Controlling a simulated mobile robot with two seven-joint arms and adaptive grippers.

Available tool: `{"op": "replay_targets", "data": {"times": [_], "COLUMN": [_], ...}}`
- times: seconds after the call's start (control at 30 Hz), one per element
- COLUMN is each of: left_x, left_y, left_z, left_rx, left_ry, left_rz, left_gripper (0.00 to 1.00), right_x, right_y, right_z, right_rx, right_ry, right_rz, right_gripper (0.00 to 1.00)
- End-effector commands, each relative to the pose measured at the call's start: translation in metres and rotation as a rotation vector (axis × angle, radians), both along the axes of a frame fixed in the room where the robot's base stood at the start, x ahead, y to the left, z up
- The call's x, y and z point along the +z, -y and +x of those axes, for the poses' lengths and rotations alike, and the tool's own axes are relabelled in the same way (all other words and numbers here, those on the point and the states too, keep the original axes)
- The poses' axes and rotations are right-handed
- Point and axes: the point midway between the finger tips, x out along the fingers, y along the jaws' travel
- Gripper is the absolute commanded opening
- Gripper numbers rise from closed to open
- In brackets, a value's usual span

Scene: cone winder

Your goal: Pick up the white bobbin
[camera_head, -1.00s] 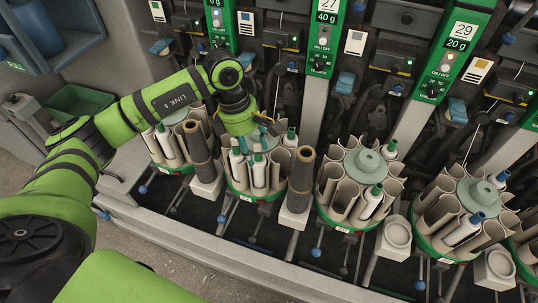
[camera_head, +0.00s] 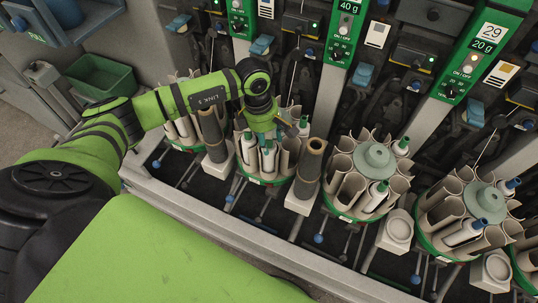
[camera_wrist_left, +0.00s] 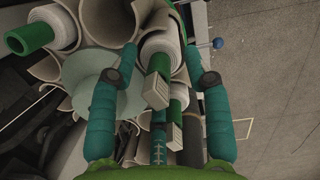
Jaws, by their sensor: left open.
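White bobbins with green tube ends stand in a round carousel with a green rim (camera_head: 262,181) in the head view. One white bobbin (camera_head: 268,160) is just below my left gripper (camera_head: 266,137). In the left wrist view, a white bobbin (camera_wrist_left: 161,44) with a green end lies between the two teal fingers of my left gripper (camera_wrist_left: 159,50). The fingers are spread apart, one on each side of it. I cannot tell whether they touch it. Another bobbin (camera_wrist_left: 178,100) is close beside it, partly hidden. My right gripper is not in view.
Beige curved holders (camera_wrist_left: 97,22) crowd around the bobbins. Another bobbin with a green tube (camera_wrist_left: 30,36) lies at the upper left of the wrist view. Brown upright tubes (camera_head: 311,165) flank the carousel. Machine panels (camera_head: 341,30) stand behind. Grey floor (camera_wrist_left: 270,80) is clear.

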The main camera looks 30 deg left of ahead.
Motion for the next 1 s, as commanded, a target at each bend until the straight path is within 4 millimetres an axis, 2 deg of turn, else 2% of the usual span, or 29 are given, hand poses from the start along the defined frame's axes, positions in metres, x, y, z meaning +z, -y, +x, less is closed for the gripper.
{"op": "replay_targets", "data": {"times": [0.07, 0.1, 0.17, 0.2, 0.23, 0.67, 0.87, 1.0], "left_x": [0.000, 0.000, 0.000, 0.000, 0.000, 0.003, 0.020, 0.042], "left_y": [0.000, 0.000, 0.000, 0.000, 0.000, 0.000, 0.000, 0.000], "left_z": [0.000, 0.000, 0.000, 0.000, 0.000, 0.001, 0.002, 0.002], "left_rx": [0.000, 0.000, 0.000, 0.000, 0.000, 0.001, 0.000, -0.001], "left_ry": [0.000, 0.000, 0.000, 0.000, 0.000, 0.001, 0.004, 0.007], "left_rz": [0.000, 0.000, 0.000, 0.000, 0.000, -0.001, -0.001, -0.001], "left_gripper": [0.49, 0.45, 0.21, 0.05, 0.00, 0.00, 0.00, 0.00], "right_x": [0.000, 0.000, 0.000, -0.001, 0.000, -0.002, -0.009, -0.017], "right_y": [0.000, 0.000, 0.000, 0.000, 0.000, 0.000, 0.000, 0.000], "right_z": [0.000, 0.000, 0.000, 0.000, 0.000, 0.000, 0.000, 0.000], "right_rx": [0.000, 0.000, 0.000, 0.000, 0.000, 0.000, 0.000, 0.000], "right_ry": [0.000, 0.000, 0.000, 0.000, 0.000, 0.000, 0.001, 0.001], "right_rz": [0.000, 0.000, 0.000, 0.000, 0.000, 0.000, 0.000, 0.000], "right_gripper": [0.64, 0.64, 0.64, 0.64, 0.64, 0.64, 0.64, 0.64]}}
